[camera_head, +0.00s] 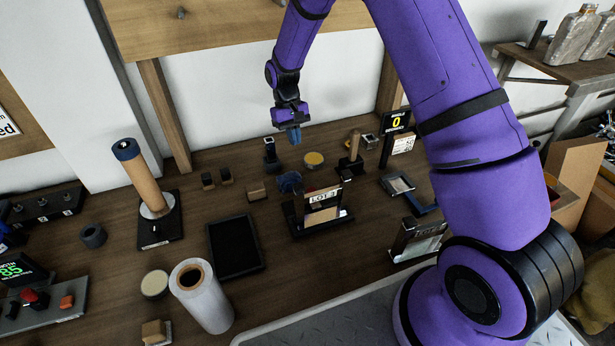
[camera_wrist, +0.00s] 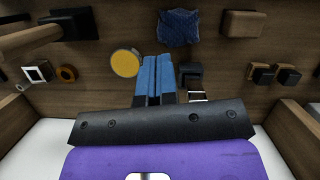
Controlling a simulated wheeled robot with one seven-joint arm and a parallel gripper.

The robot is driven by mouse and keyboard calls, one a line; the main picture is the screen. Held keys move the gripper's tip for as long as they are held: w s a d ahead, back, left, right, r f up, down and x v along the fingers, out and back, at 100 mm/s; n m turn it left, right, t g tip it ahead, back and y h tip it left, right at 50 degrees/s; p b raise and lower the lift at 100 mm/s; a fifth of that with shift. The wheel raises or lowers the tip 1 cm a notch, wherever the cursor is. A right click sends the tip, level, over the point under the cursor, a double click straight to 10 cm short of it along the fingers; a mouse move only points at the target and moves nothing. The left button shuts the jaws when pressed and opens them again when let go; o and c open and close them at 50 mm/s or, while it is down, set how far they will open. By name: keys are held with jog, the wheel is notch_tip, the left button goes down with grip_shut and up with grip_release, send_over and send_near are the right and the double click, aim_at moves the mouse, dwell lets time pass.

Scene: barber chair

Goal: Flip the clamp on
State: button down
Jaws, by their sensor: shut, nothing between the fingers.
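My gripper (camera_head: 294,135) hangs above the back of the wooden bench, pointing down. Its blue fingers are together and empty in the wrist view (camera_wrist: 153,76). A small black upright device (camera_head: 270,154) with a pale metal part stands just left of and below the gripper in the head view. It also shows in the wrist view (camera_wrist: 190,74), right beside the fingers and partly hidden by my gripper's body. A wooden handle on a black base (camera_head: 355,146) stands farther right. I cannot tell for sure which of these is the clamp.
A yellow-topped tin (camera_head: 313,159) and a crumpled blue cloth (camera_head: 289,182) lie close by. A labelled stand (camera_head: 321,205), a black tray (camera_head: 235,247) and small blocks (camera_head: 256,191) are nearer the front. The wall and wooden posts (camera_head: 163,112) bound the back.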

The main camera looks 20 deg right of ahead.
aim_at(311, 191)
jog(key=x, duration=1)
jog(key=shift+f, duration=0.2)
jog(key=s, duration=0.2)
jog(key=shift+s+d, duration=0.2)
jog(key=shift+s, duration=0.05)
jog(key=shift+s+d+f, duration=0.1)
jog(key=shift+s, duration=0.55)
jog(key=shift+s, duration=2)
jog(key=v, duration=1)
jog(key=shift+r, duration=0.4)
